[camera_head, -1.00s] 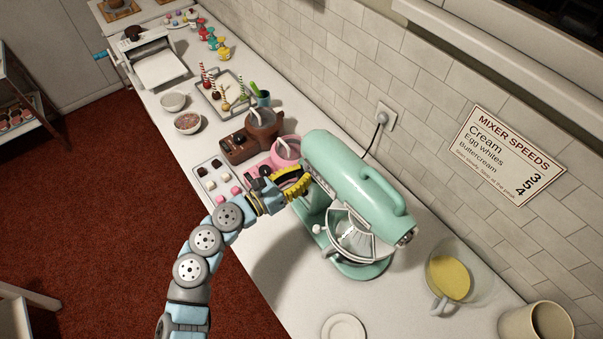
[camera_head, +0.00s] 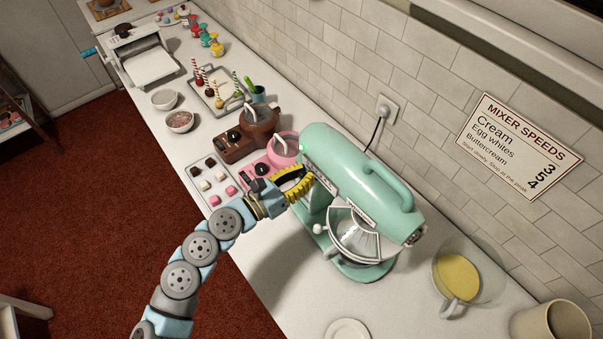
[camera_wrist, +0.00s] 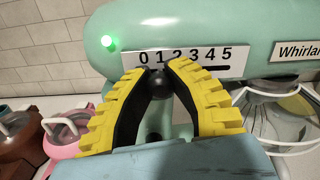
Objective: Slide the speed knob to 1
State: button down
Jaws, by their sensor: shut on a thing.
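The mint-green mixer (camera_head: 352,180) stands on the counter. Its speed panel (camera_wrist: 186,57) shows the digits 0 to 5 above a dark slot in the wrist view. The black round speed knob (camera_wrist: 159,82) sits just below the digit 1. My gripper (camera_wrist: 158,72) has yellow ribbed fingers, shut on the knob with one fingertip on each side. In the head view my gripper (camera_head: 308,182) is at the mixer's left side, and the knob is hidden there. A green light (camera_wrist: 107,42) glows left of the digits.
A jug of yellow liquid (camera_head: 457,275) and a wall sign (camera_head: 520,147) are to the right.

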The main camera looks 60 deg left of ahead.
jog(key=c, duration=0.9)
grip_release()
jog(key=shift+s+d, duration=0.4)
jog(key=shift+s, duration=1.6)
jog(key=shift+s+d, duration=0.35)
jog(key=shift+s, duration=1.6)
jog(key=shift+s+d, duration=0.4)
jog(key=shift+s, duration=1.6)
